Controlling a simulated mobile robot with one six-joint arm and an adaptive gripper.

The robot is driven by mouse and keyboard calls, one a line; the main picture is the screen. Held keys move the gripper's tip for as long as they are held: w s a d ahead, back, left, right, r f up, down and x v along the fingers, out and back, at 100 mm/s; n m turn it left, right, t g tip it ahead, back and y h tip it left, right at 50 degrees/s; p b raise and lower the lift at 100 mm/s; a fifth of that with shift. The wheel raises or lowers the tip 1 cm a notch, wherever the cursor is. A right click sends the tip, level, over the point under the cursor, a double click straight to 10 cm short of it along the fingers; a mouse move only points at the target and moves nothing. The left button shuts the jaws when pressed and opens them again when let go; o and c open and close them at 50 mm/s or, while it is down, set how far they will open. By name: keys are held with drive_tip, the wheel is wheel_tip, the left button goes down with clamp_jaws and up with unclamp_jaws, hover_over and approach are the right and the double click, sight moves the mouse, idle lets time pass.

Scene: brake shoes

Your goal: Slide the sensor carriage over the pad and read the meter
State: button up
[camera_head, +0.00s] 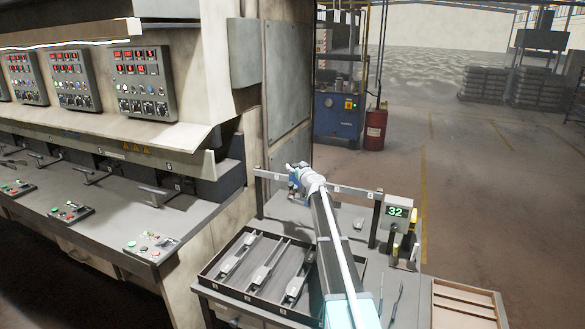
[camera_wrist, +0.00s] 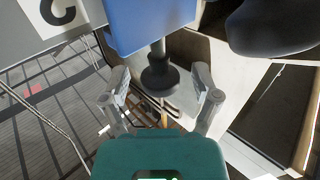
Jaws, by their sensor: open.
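In the wrist view a blue block (camera_wrist: 150,22), seemingly the sensor carriage, has a black stem and round knob (camera_wrist: 159,75) pointing down between my fingers. My gripper (camera_wrist: 160,98) is open, with one finger on each side of the knob and visible space around it. In the head view my gripper (camera_head: 296,170) is at the left part of the horizontal rail (camera_head: 350,190); the carriage is hard to separate from it there. The meter (camera_head: 396,212) at the rail's right end reads 32 in green. I cannot tell which piece is the pad.
A dark tray (camera_head: 213,283) with several metal parts lies on the bench, left of my arm. A wooden tray (camera_head: 466,306) is at the lower right. A control-panel machine (camera_head: 140,80) borders the left.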

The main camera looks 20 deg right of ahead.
drive_tip(key=shift+s, duration=0.15)
drive_tip(key=s, duration=1.1)
drive_tip(key=shift+s+d, duration=0.2)
drive_tip(key=shift+s, duration=0.2)
drive_tip(key=shift+a, duration=0.1)
drive_tip(key=s+a+f+n+g+y, duration=0.25)
drive_tip(key=s+a+f+g, duration=0.25)
drive_tip(key=s+a, duration=0.5)
drive_tip(key=s+a+f+n+g+y, duration=0.1)
drive_tip(key=s+a+f+g+y, duration=0.4)
drive_tip(key=a, duration=0.9)
drive_tip(key=s+f+m+g+h, duration=0.1)
drive_tip(key=s+f+g+h, duration=0.1)
drive_tip(key=s, duration=0.6)
drive_tip(key=s+a+f+m+g+h, duration=0.1)
drive_tip(key=s+f+g+h, duration=0.2)
drive_tip(key=s, duration=0.5)
drive_tip(key=s+f+m+g+h, duration=0.2)
drive_tip(key=s+f+g+h, duration=0.1)
drive_tip(key=s, duration=0.5)
drive_tip(key=shift+s+a+f, duration=0.3)
drive_tip(key=shift+s, duration=0.1)
